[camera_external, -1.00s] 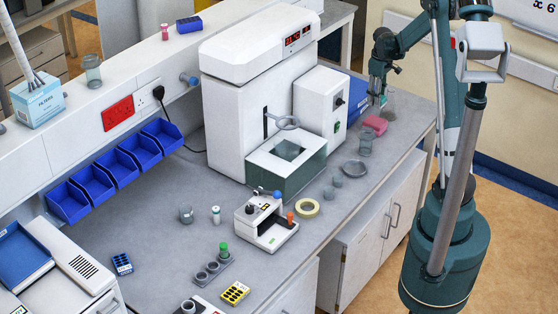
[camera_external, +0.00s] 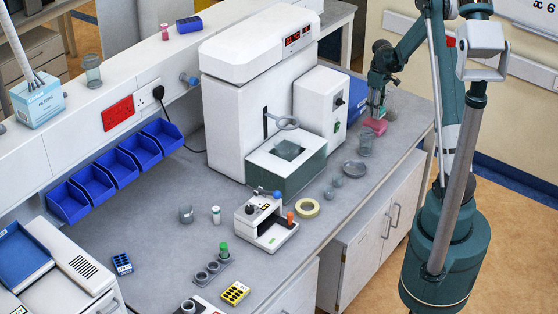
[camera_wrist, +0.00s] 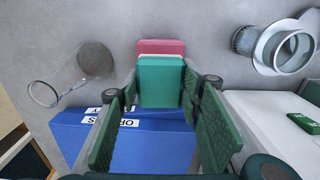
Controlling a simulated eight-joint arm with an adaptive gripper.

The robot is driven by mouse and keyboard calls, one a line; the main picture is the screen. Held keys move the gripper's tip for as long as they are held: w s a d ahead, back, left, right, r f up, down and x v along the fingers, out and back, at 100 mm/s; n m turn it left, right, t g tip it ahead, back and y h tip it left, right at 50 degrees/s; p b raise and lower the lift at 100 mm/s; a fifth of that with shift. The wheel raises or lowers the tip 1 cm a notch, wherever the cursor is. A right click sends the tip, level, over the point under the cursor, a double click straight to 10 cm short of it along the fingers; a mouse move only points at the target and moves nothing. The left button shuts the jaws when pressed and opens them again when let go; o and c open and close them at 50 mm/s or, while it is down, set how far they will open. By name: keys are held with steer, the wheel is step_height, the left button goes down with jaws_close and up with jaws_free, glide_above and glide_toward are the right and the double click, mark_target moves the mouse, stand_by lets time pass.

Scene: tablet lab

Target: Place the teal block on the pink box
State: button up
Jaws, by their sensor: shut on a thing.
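My gripper (camera_external: 377,109) is at the far right end of the bench, just above the pink box (camera_external: 374,126) in the external view. In the wrist view the fingers (camera_wrist: 160,86) are shut on the teal block (camera_wrist: 160,82), one on each side. The pink box (camera_wrist: 162,46) shows just beyond the block, which covers much of it. I cannot tell whether block and box touch. The block is too small to make out clearly in the external view.
A blue binder (camera_wrist: 125,147) and a white machine (camera_wrist: 268,122) are close by.

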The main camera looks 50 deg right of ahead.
steer(key=shift+f, duration=1.5)
steer(key=shift+f, duration=0.2)
steer(key=o, duration=0.9)
steer(key=shift+r, duration=0.15)
step_height(320, 180, up, 12)
steer(key=shift+r, duration=0.1)
